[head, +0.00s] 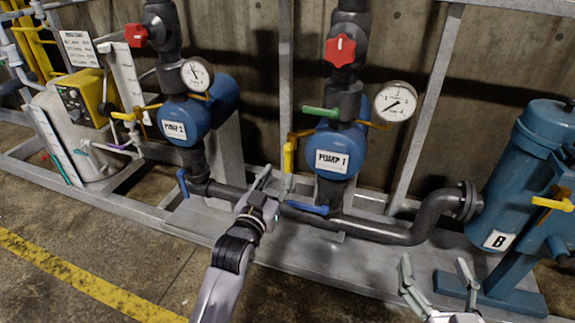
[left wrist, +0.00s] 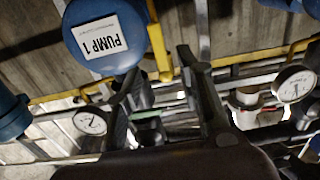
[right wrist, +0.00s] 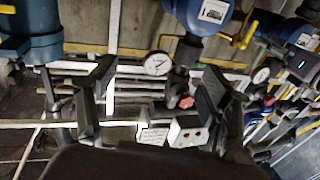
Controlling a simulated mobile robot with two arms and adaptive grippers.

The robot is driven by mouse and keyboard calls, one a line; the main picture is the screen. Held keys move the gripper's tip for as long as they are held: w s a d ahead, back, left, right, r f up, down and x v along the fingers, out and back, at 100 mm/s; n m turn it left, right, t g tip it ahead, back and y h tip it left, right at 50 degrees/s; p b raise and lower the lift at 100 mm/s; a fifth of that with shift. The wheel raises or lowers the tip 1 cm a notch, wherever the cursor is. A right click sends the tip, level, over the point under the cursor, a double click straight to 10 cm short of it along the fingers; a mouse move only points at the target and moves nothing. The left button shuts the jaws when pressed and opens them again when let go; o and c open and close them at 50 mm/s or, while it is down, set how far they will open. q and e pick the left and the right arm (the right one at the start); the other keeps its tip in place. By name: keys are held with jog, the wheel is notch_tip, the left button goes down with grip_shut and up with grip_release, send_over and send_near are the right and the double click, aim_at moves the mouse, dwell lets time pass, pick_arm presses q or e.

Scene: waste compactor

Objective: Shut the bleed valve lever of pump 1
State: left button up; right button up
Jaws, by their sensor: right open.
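Pump 1 (head: 333,140) is a blue round body with a white label; it also shows in the left wrist view (left wrist: 98,72). A yellow lever (head: 289,157) hangs down on its left side and shows in the left wrist view (left wrist: 160,45). A green lever (head: 320,112) lies level above the body, and a blue lever (head: 308,209) lies level below. No label marks which is the bleed valve. My left gripper (head: 274,183) is open just below and left of the yellow lever, with no clear contact. My right gripper (head: 436,268) is open and empty at lower right.
A second blue pump (head: 182,122) stands at left. A pressure gauge (head: 395,101) and a red knob (head: 340,50) are by pump 1. A dark pipe (head: 385,234) runs below it. A blue filter vessel (head: 525,165) stands at right. The floor in front is clear.

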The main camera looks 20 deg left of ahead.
aim_at(287, 163)
pick_arm(q)
jog(key=w+b, duration=0.1)
jog(key=w, duration=0.6)
jog(key=shift+w+d+b, duration=0.15)
jog(key=shift+w+b, duration=0.1)
jog(key=shift+b, duration=0.15)
jog(key=shift+w, duration=0.3)
pick_arm(e)
notch_tip(287, 163, up, 10)
jog(key=s+t+y, duration=0.2)
jog(key=t, duration=0.4)
jog(key=shift+s+a+f, duration=0.25)
jog(key=shift+s+a, duration=0.1)
pick_arm(q)
jog(key=shift+c, duration=0.6)
grip_shut()
